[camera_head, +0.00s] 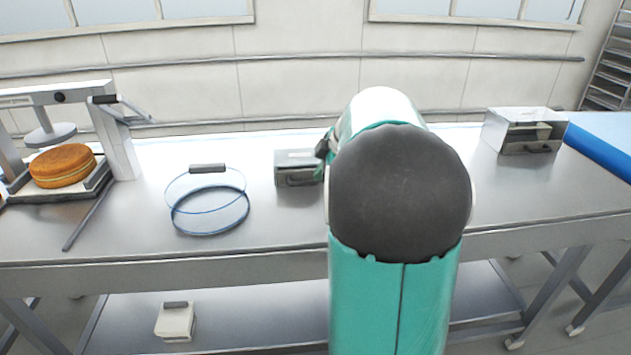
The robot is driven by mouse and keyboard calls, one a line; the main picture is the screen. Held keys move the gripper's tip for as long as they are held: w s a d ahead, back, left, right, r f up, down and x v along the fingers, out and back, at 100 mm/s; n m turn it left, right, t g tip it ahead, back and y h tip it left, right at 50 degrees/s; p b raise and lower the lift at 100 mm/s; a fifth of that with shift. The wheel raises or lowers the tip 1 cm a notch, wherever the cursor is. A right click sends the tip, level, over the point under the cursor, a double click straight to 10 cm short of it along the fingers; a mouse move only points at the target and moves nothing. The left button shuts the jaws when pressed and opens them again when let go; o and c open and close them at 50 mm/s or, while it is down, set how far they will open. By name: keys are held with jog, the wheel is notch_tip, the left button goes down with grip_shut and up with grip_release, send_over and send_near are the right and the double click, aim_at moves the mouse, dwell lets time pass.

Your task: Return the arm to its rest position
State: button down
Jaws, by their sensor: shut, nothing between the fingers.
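My arm (395,290), teal with a dark rounded joint, rises in the middle of the head camera view, in front of the steel table (280,238). It is folded so that its upper part points away from me. A small dark part shows at its left edge, and I cannot tell what it is. My gripper itself is hidden behind the arm, so its fingers do not show.
A pale box (175,322) sits on the lower shelf.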

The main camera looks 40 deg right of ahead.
jog(key=shift+v, duration=1.05)
jog(key=shift+s+d, duration=0.1)
jog(key=s+a+r+m+g, duration=0.1)
jog(key=s+a+m, duration=0.2)
jog(key=a, duration=0.8)
jog(key=s+a+r+m, duration=0.1)
jog(key=s+a+m, duration=0.15)
jog(key=a, duration=0.85)
jog(key=s+a+f+m, duration=0.4)
jog(key=s+a+m, duration=0.1)
jog(key=s+a, duration=0.6)
jog(key=shift+s+a+h, duration=0.4)
jog(key=shift+s, duration=0.35)
jog(key=shift+d, duration=0.15)
